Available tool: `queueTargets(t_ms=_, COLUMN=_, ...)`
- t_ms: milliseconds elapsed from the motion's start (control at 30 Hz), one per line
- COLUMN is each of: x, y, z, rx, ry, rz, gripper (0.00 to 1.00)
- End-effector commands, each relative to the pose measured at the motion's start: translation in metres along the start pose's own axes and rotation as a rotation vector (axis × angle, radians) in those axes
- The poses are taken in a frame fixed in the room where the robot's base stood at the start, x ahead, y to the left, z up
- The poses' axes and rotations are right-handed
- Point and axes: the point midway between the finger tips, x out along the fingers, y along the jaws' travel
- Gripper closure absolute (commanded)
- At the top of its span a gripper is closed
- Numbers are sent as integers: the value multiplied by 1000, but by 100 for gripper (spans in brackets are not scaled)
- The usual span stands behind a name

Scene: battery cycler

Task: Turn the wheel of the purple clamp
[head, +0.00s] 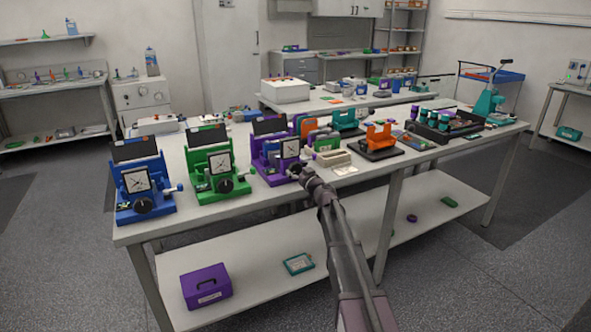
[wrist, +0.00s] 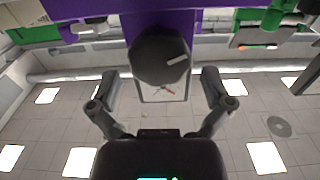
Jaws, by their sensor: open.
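The purple clamp (head: 263,168) stands third from the left along the front of the bench, with a square white dial on its face. Its purple body also shows at the top of the wrist view (wrist: 196,24). Its wheel (wrist: 160,56) is a black faceted knob with a white mark pointing to the right and slightly up in the wrist view. My gripper (wrist: 159,76) is open, with one finger on each side of the wheel and a gap on both sides. In the head view my gripper (head: 305,175) is at the clamp's front and largely hides the wheel.
A green clamp (head: 207,187) and a blue clamp (head: 132,200) of the same kind stand to the left on the bench (head: 200,221). The floor in front is clear.

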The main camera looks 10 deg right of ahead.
Motion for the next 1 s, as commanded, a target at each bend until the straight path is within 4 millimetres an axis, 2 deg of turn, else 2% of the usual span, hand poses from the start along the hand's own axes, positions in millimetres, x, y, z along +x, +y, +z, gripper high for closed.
queueTargets(t_ms=33, x=8, y=1, z=0, rx=0, ry=0, rz=0, gripper=0)
queueTargets(t_ms=200, x=18, y=1, z=0, rx=0, ry=0, rz=0, gripper=0)
queueTargets(t_ms=600, x=20, y=0, z=0, rx=0, ry=0, rz=0, gripper=0)
queueTargets(t_ms=833, x=21, y=0, z=0, rx=0, ry=0, rz=0, gripper=68)
queueTargets(t_ms=1000, x=21, y=0, z=0, rx=3, ry=0, rz=0, gripper=70)
